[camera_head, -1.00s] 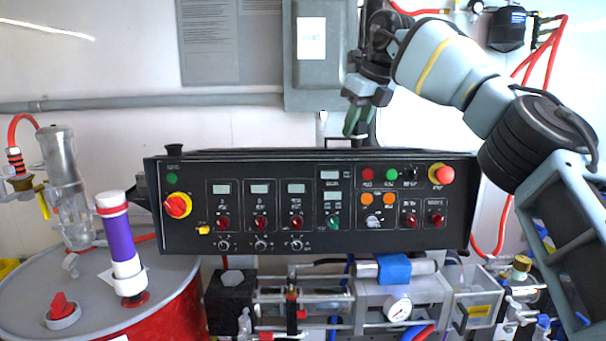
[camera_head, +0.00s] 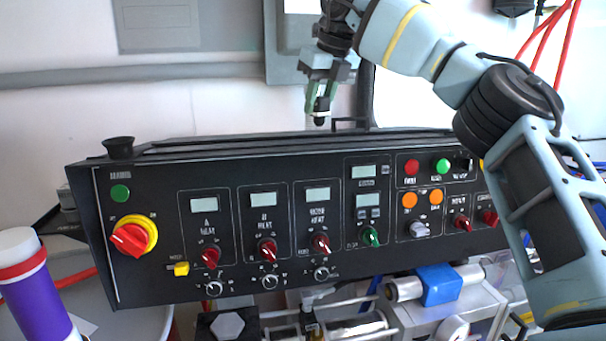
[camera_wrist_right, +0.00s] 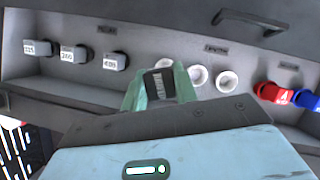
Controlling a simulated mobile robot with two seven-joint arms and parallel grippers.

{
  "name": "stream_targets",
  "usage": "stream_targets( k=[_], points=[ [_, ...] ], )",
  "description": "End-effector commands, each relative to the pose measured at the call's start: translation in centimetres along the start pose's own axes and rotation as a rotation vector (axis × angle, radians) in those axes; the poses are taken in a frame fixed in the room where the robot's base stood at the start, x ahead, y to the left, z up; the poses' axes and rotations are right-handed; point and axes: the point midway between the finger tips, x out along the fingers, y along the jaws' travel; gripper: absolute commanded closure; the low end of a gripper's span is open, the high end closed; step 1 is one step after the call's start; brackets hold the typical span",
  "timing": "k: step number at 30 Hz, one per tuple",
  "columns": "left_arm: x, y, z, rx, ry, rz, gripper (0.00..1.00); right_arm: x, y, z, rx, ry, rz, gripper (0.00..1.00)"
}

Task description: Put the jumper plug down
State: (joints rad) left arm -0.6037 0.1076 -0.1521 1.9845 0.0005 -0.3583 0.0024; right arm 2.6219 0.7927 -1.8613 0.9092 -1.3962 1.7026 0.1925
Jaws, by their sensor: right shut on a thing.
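The jumper plug (camera_head: 319,119) is a small dark block at the tips of my right gripper (camera_head: 319,104). The green fingers are shut on it, and it hangs just above the back top edge of the black control console (camera_head: 225,152). I cannot tell whether the plug touches anything. My left gripper is not in view.
Several labelled grey plugs (camera_wrist_right: 74,57) sit along the ledge at left. A red connector (camera_wrist_right: 273,95) and a blue one are at right. A dark handle (camera_wrist_right: 250,22) stands above the cups. A black knob (camera_head: 119,147) sits on the console's left top corner.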

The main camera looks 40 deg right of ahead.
Motion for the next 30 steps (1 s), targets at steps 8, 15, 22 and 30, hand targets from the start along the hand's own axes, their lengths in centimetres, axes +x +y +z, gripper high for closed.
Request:
stream_targets(
  k=[8,15,22,30],
  points=[
    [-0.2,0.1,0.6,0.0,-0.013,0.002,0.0,0.9,-0.1,-0.4,-0.002,0.0,-0.001,0.94],
    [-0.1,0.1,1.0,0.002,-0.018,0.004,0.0,4.4,-0.1,-1.9,-0.003,0.001,-0.001,0.94],
    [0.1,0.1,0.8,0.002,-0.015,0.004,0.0,5.7,0.0,-2.4,-0.001,-0.002,0.0,0.94],
    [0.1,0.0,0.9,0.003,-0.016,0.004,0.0,7.8,-0.1,-3.3,-0.002,0.0,-0.001,0.94]
  ],
)
